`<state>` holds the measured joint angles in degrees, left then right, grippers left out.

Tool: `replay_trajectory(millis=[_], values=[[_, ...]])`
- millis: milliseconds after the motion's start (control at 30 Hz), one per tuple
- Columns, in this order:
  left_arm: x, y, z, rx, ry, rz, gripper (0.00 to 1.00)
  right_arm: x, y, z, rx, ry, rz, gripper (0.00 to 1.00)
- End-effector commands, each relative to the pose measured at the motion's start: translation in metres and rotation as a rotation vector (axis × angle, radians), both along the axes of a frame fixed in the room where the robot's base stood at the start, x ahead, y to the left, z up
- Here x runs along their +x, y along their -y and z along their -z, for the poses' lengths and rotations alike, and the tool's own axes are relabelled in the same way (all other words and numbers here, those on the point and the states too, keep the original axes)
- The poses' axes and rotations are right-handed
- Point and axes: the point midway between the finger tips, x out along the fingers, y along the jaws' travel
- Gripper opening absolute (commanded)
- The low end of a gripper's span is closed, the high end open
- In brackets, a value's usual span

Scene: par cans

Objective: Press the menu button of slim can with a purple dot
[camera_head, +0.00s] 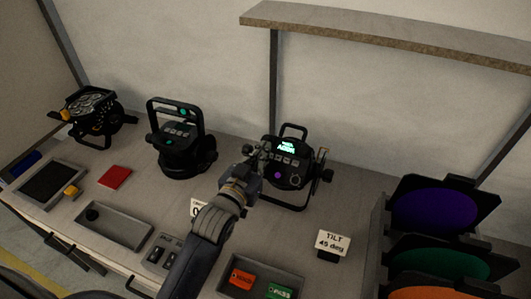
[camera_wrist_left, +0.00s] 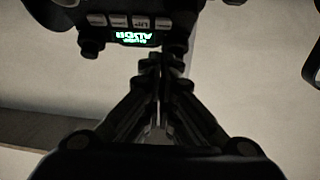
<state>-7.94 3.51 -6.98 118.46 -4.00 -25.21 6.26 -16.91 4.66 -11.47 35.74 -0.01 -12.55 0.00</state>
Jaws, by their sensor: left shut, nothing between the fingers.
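The slim can (camera_head: 297,184) is a black fixture with a yoke and a purple dot (camera_head: 278,175), standing on the table at centre right. Its lit display (camera_head: 287,146) sits above a row of small buttons (camera_head: 284,161). In the left wrist view the display (camera_wrist_left: 134,39) and the pale buttons (camera_wrist_left: 128,21) appear upside down; their labels are too small to read surely. My left gripper (camera_head: 254,151) is shut and empty at the can's left side. Its fingertips (camera_wrist_left: 161,62) point toward the panel near the display's end. I cannot tell whether they touch.
A black moving-head fixture (camera_head: 178,140) and another fixture (camera_head: 95,112) stand to the left. A tilt sign (camera_head: 332,243) stands right of the can. Coloured gel frames (camera_head: 435,210) fill the right. A tray (camera_head: 262,280) with orange and green tags is in front. A shelf (camera_head: 400,35) hangs above.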

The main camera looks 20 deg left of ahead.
Motion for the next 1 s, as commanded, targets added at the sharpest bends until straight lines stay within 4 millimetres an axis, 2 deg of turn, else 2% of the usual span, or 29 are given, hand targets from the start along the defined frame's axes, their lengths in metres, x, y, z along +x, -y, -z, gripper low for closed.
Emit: replay_trajectory(millis=[100, 300, 700, 1000], values=[[0.009, 0.001, 0.014, 0.0, -0.006, 0.0, 0.0, -0.008, 0.0, -0.002, -0.001, -0.012, 0.0, 0.4], [0.017, 0.002, 0.024, -0.001, -0.004, 0.0, 0.0, -0.012, -0.001, -0.003, 0.0, -0.017, 0.0, 0.4], [0.018, 0.002, 0.026, 0.0, -0.004, 0.0, 0.0, -0.008, -0.002, -0.003, 0.002, -0.011, 0.001, 0.4], [0.029, 0.003, 0.04, 0.0, -0.008, 0.0, 0.0, -0.006, -0.002, 0.0, 0.002, -0.009, 0.001, 0.4]])
